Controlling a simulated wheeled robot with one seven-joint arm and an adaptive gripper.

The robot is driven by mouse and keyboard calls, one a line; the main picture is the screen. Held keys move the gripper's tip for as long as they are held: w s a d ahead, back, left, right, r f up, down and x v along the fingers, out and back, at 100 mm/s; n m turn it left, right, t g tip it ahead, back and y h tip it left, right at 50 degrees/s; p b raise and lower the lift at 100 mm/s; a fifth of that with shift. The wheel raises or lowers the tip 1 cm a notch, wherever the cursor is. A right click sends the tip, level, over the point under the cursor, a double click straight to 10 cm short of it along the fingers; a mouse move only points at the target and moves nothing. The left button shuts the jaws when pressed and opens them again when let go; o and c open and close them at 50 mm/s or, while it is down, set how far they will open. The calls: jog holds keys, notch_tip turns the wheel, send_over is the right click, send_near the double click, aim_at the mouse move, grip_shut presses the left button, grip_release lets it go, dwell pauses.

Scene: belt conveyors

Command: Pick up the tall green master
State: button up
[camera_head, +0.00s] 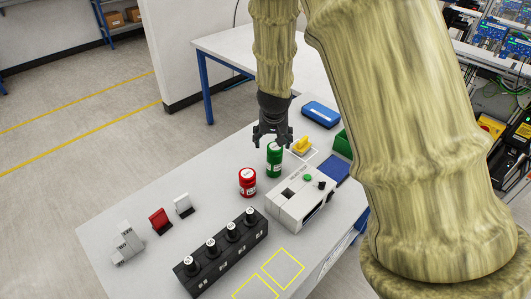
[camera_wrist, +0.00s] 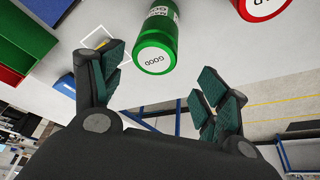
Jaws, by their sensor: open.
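The tall green master (camera_head: 274,161) is a green cylinder standing upright on the white table. In the wrist view the green master (camera_wrist: 160,33) shows its white round top marked GOOD and a white side label. My gripper (camera_head: 272,139) is just above and beside it in the head view, pointing down. In the wrist view my gripper (camera_wrist: 160,85) is open and empty, with its fingers spread wide. The green master lies ahead of the gap between the fingertips, and I see no contact.
A shorter red cylinder (camera_head: 247,183) stands close by, front left of the green one. A grey device (camera_head: 297,203) with a green button is to the right. A yellow object (camera_head: 302,146) is behind. A black block with several knobs (camera_head: 222,254) is in front.

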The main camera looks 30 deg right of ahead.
aim_at(276, 146)
jog(key=shift+s+f, duration=0.15)
jog(key=shift+f, duration=0.15)
jog(key=shift+s+d+f+p, duration=0.2)
jog(key=shift+s+f+p, duration=0.2)
jog(key=shift+f, duration=0.1)
jog(key=shift+s+d+t, duration=0.3)
jog(key=shift+s, duration=0.55)
jog(key=w+f+p, duration=0.1)
jog(key=w+f, duration=0.3)
jog(key=shift+w+d+p, duration=0.15)
jog(key=shift+p, duration=0.2)
jog(key=shift+d+f+p, duration=0.3)
jog(key=shift+f+p, duration=0.1)
jog(key=shift+f, duration=0.1)
jog(key=shift+s+f, duration=0.2)
jog(key=shift+s, duration=0.35)
jog(key=shift+w+f, duration=0.85)
jog(key=shift+s+d+r, duration=0.1)
jog(key=shift+s+r, duration=0.15)
jog(key=shift+s, duration=0.05)
jog(key=shift+c, duration=1)
jog(key=shift+s+r, duration=0.15)
jog(key=c, duration=1.2)
jog(key=shift+c, duration=0.2)
